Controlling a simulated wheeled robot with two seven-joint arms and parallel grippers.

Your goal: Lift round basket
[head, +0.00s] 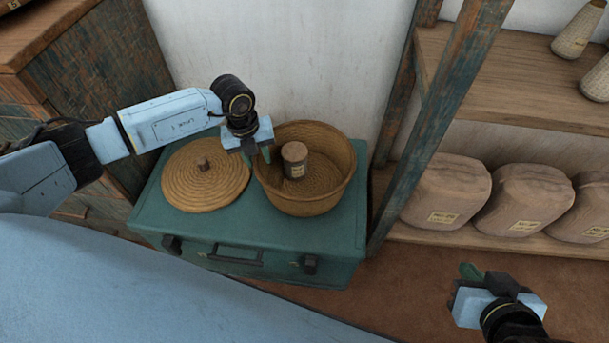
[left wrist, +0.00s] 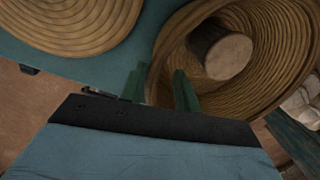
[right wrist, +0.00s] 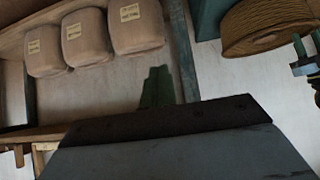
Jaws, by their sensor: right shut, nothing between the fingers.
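The round woven basket (head: 333,192) stands uncovered on a teal chest (head: 180,226). A brown cylinder with a label (head: 294,160) stands inside it. My left gripper (head: 257,153) is at the basket's left rim. In the left wrist view its two green fingers (left wrist: 160,88) are apart, with the basket's rim (left wrist: 160,62) between them; I see no clear squeeze on the wall. My right gripper (head: 471,273) is shut and empty, right of the chest and away from the basket. Its fingers (right wrist: 158,88) are together in the right wrist view.
A round woven lid with a knob (head: 205,175) lies on the chest left of the basket. A teal-worn shelf post (head: 440,120) rises close at the basket's right. Several labelled sacks (head: 446,192) stand on the low shelf. A wall is behind the chest.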

